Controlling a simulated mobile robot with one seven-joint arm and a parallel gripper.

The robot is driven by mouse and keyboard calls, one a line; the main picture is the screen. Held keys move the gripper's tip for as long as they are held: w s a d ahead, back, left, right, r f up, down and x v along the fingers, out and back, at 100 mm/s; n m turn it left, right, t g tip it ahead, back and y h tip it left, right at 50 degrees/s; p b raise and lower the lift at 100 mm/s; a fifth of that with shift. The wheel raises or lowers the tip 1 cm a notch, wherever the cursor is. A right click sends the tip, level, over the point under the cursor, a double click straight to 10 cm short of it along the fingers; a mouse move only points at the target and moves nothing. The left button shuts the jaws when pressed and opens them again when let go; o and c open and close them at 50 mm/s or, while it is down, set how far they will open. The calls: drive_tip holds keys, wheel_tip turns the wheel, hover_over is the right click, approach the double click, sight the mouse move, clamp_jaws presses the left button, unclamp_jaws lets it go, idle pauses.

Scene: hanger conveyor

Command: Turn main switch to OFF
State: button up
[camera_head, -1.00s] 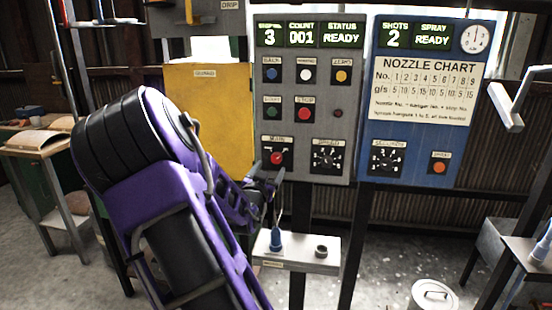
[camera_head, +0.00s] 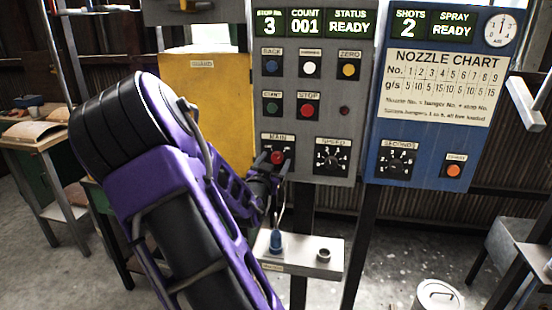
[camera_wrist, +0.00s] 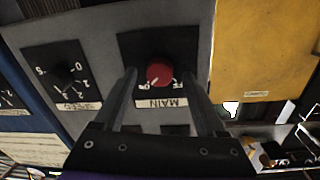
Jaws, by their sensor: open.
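The main switch is a red round knob (camera_head: 277,157) on a black plate, low on the left of the grey control panel (camera_head: 362,110), under a label reading MAIN. In the wrist view the red knob (camera_wrist: 159,75) shows upside down, with the MAIN label (camera_wrist: 162,103) below it and small position marks by its edge. My gripper (camera_head: 270,163) is at the knob in the head view. In the wrist view my gripper (camera_wrist: 163,80) is open, with one finger on each side of the knob. I cannot tell whether the fingers touch it.
The speed dial (camera_head: 332,156) sits right of the switch. The stop button (camera_head: 308,110) and other buttons are above. A yellow guard panel (camera_head: 205,105) stands left, a blue spray panel (camera_head: 425,140) right.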

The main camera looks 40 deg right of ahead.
drive_tip(key=shift+w+d, duration=0.1)
idle(0.3)
clamp_jaws()
